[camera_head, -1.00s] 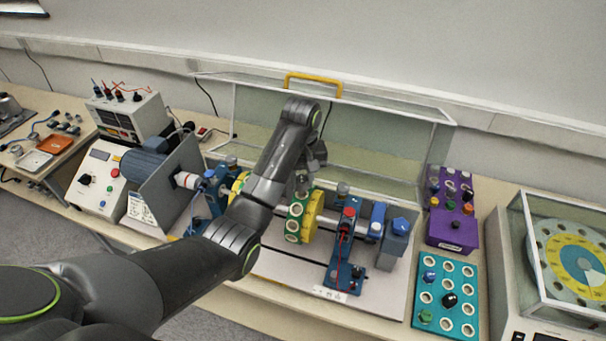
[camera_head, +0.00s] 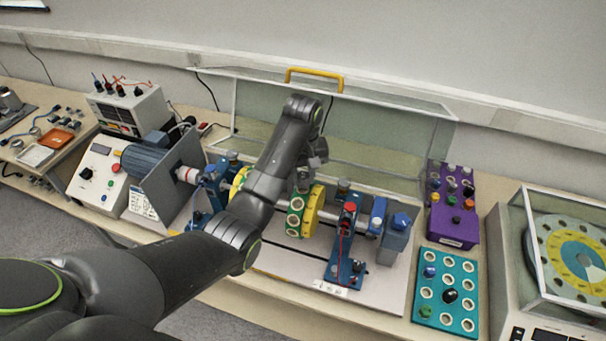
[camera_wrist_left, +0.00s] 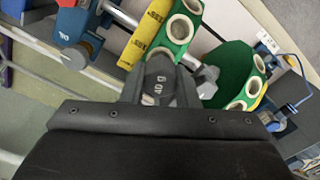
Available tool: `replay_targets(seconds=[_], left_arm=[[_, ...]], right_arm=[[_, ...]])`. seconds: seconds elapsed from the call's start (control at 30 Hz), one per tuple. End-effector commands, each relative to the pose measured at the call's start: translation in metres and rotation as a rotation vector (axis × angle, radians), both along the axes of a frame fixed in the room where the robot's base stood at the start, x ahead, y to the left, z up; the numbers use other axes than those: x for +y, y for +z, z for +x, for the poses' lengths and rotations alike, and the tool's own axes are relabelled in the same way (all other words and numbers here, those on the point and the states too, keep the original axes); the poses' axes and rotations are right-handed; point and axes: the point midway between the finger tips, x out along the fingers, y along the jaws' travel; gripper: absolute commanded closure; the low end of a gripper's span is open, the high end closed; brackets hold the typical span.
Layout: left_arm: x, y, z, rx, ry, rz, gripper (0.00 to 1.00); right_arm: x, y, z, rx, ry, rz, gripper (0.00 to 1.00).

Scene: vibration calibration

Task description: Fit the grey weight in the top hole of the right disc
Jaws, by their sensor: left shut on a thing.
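The right disc (camera_head: 312,212) has a yellow rim and a green face with white-ringed holes. It also shows in the left wrist view (camera_wrist_left: 148,38). My left gripper (camera_head: 303,184) is over its top edge; in the wrist view its fingers (camera_wrist_left: 160,92) are shut on the grey weight (camera_wrist_left: 159,80), marked "40 g". The weight is at the disc's top, in line with the row of holes. The fingers hide the top hole, so I cannot tell how far in the weight is. The left disc (camera_wrist_left: 236,75) is green, partly behind my arm in the head view. My right gripper is not in view.
A blue bearing stand (camera_head: 345,245) with a red knob is just right of the disc. A raised clear cover (camera_head: 385,150) stands behind. A teal holder (camera_head: 432,312) and a purple box (camera_head: 455,230) are at the right. A motor (camera_head: 145,165) is at the left.

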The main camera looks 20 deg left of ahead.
Motion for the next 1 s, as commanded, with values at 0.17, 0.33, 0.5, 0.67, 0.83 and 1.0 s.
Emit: replay_targets(seconds=[0.17, 0.33, 0.5, 0.67, 0.83, 1.0], left_arm=[[0.0, -0.003, 0.0, 0.001, 0.0, 0.0, 0.94], [0.0, -0.005, 0.0, 0.0, 0.0, 0.0, 0.94], [0.0, -0.008, 0.0, 0.0, 0.0, 0.0, 0.94], [0.0, -0.01, 0.0, 0.0, 0.0, 0.0, 0.94], [0.0, -0.012, 0.0, 0.0, 0.0, 0.0, 0.94], [0.0, -0.015, 0.0, 0.0, 0.0, 0.0, 0.94]], right_arm=[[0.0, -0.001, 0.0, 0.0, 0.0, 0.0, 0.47], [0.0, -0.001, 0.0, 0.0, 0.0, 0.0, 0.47], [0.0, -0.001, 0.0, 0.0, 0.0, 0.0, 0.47], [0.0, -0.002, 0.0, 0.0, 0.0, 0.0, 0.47], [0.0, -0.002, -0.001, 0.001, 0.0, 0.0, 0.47], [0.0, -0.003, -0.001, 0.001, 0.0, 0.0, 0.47]])
